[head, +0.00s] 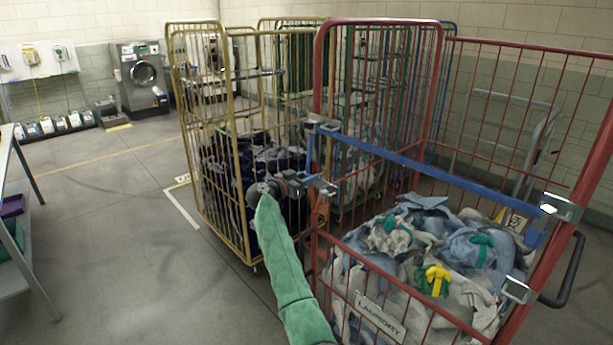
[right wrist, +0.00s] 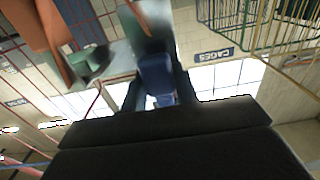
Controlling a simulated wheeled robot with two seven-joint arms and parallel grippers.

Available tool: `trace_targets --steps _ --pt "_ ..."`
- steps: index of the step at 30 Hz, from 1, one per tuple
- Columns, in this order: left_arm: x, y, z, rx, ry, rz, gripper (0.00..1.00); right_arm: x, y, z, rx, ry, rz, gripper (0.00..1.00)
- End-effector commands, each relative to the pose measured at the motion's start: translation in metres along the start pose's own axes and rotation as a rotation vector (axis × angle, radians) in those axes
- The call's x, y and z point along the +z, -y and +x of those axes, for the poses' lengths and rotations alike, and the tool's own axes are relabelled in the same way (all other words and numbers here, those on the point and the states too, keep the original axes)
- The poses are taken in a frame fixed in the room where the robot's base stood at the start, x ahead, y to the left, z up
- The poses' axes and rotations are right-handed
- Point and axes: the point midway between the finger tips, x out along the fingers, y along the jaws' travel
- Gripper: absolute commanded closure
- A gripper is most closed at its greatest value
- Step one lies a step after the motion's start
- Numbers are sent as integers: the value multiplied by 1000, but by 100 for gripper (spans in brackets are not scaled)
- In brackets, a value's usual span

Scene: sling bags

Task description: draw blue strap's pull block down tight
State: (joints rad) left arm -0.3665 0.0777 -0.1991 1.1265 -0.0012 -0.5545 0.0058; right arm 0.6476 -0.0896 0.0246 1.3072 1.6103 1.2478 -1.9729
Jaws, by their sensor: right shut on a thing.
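The blue strap (head: 425,174) runs across the open front of the red laundry cage (head: 322,75), from a metal buckle (head: 321,123) on the left post to metal fittings (head: 561,207) on the right post. My right gripper (head: 322,188), on a green-sleeved arm, is beside the left post, below the buckle. In the right wrist view a blue pull block (right wrist: 156,78) sits between its two dark fingers, which are shut on it. In the head view the gripper mostly hides the block. My left gripper is not in view.
The red cage holds blue and grey laundry (head: 400,240) with green and yellow pieces, behind a "LAUNDRY" plate (head: 380,317). A yellow cage (head: 180,100) with dark laundry stands close behind my right gripper. An orange piece (right wrist: 40,35) is near the fingers. Open floor lies left.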

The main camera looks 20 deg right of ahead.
Motion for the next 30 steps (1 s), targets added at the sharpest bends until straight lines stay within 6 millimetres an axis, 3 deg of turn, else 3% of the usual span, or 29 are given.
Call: trace_targets --steps 1,4,10,17,20,30 --pt "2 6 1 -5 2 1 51 8 0 -2 -1 7 -6 67" --pt "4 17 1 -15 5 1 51 7 0 -2 -1 6 -6 49" --pt "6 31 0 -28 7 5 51 4 0 -2 -1 4 -4 49" --pt "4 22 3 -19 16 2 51 6 1 -10 -2 4 -3 49" --pt "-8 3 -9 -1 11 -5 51 7 1 -21 -3 5 -3 49" --pt "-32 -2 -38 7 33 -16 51 7 1 -66 -2 5 -4 49"
